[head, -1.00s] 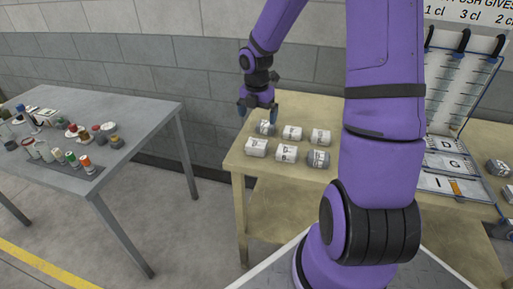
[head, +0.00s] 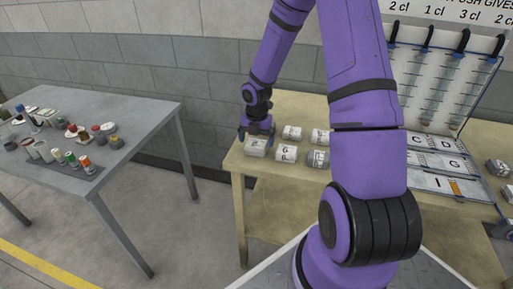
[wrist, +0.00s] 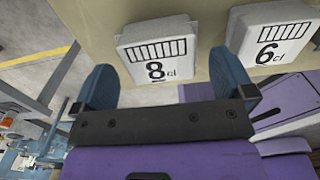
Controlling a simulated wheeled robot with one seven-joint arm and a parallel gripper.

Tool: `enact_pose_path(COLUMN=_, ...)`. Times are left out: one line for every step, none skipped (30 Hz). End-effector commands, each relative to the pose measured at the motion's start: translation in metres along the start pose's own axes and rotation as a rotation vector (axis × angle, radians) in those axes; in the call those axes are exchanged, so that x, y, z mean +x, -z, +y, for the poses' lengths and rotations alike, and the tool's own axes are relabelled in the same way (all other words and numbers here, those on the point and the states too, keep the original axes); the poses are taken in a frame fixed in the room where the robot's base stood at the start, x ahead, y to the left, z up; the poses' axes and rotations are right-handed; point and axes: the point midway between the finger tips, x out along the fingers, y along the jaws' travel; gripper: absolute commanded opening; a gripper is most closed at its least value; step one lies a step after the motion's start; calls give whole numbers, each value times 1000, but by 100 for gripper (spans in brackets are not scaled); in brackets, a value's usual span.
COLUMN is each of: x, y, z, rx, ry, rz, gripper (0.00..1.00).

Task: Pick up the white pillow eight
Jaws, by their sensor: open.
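The white pillow eight (wrist: 158,52) shows in the wrist view with a black "8 cl" and a row of bars on its top. It lies on the tan table, and in the head view it is the front-left white block (head: 256,148). My gripper (wrist: 165,85) is open, its two blue fingers apart on either side of the near end of the pillow in the picture. I cannot tell how far above it the fingers are. In the head view my gripper (head: 257,133) is right at this pillow and partly covers it.
A white pillow marked 6 (wrist: 272,40) lies close to the right. Several more white and grey pillows (head: 287,153) stand in rows on the tan table (head: 255,185). A lettered tray (head: 445,163) is further right. A grey table (head: 150,110) with small items stands left.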

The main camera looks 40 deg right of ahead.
Motion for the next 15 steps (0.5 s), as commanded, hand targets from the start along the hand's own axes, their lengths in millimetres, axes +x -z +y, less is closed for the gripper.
enact_pose_path(x=8, y=0, z=1, rx=-1, ry=2, rz=2, gripper=100)
enact_pose_path(x=11, y=0, z=1, rx=0, ry=2, rz=2, gripper=100)
enact_pose_path(x=16, y=0, z=1, rx=0, ry=1, rz=1, gripper=100)
enact_pose_path(x=19, y=0, z=1, rx=0, ry=1, rz=1, gripper=100)
enact_pose_path(x=21, y=0, z=1, rx=1, ry=1, rz=1, gripper=100)
enact_pose_path(x=23, y=0, z=1, rx=1, ry=0, rz=1, gripper=100)
enact_pose_path(x=24, y=0, z=1, rx=1, ry=0, rz=0, gripper=100)
enact_pose_path(x=25, y=0, z=1, rx=2, ry=0, rz=0, gripper=100)
enact_pose_path(x=25, y=-1, z=1, rx=2, ry=-1, rz=-1, gripper=100)
enact_pose_path(x=25, y=-1, z=1, rx=2, ry=-1, rz=-1, gripper=100)
enact_pose_path(x=25, y=-1, z=1, rx=2, ry=-1, rz=-1, gripper=100)
enact_pose_path(x=25, y=-1, z=0, rx=2, ry=-1, rz=-1, gripper=100)
enact_pose_path(x=25, y=-1, z=0, rx=2, ry=-1, rz=-1, gripper=100)
enact_pose_path(x=25, y=-1, z=0, rx=2, ry=-1, rz=-1, gripper=100)
enact_pose_path(x=25, y=-1, z=0, rx=2, ry=-1, rz=-1, gripper=93)
